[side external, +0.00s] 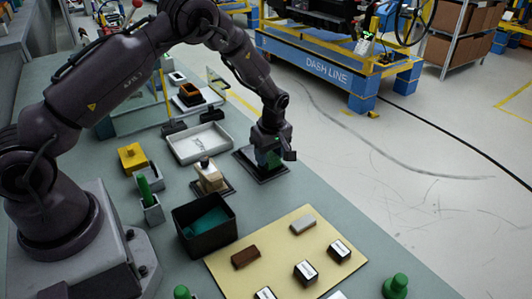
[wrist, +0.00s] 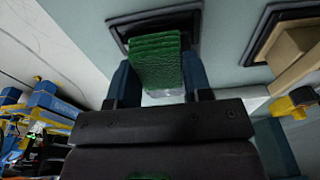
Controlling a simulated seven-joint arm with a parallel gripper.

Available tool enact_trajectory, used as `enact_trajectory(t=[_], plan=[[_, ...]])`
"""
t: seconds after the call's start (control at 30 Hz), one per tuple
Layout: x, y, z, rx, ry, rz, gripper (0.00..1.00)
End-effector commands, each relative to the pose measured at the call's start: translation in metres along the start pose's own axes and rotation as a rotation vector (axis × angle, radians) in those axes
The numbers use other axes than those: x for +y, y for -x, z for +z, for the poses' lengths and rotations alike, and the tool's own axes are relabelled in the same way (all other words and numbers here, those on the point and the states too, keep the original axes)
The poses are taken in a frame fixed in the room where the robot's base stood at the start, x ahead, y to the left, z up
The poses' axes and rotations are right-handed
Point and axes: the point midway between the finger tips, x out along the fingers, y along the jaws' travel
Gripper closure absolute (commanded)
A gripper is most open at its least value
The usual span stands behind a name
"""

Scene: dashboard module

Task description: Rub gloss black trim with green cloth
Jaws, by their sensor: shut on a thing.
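My gripper (side external: 268,150) is shut on a folded green cloth (wrist: 157,62), which shows between the two blue fingers (wrist: 160,82) in the wrist view. In the side view only a little green shows at the fingers. The cloth is over a flat black square piece (side external: 262,168), perhaps the gloss black trim, near the right edge of the bench. In the wrist view its dark frame (wrist: 115,30) shows around the far end of the cloth. I cannot tell whether the cloth touches it. The cloth and gripper hide part of the piece.
A beige block on a dark base (side external: 210,178) stands left of my gripper. A white tray (side external: 200,142) lies behind it. A black bin (side external: 206,240) with teal cloth and a beige board (side external: 250,282) with several small blocks are nearer the camera. Open floor lies right of the bench.

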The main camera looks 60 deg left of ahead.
Motion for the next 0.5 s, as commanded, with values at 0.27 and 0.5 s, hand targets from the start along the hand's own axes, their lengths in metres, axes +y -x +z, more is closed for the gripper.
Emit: enact_trajectory(t=[0.27,0.5], plan=[[0.001,0.032,-0.005,0.002,0.000,0.007,0.73],[0.001,0.053,-0.007,0.002,0.001,0.007,0.73]])
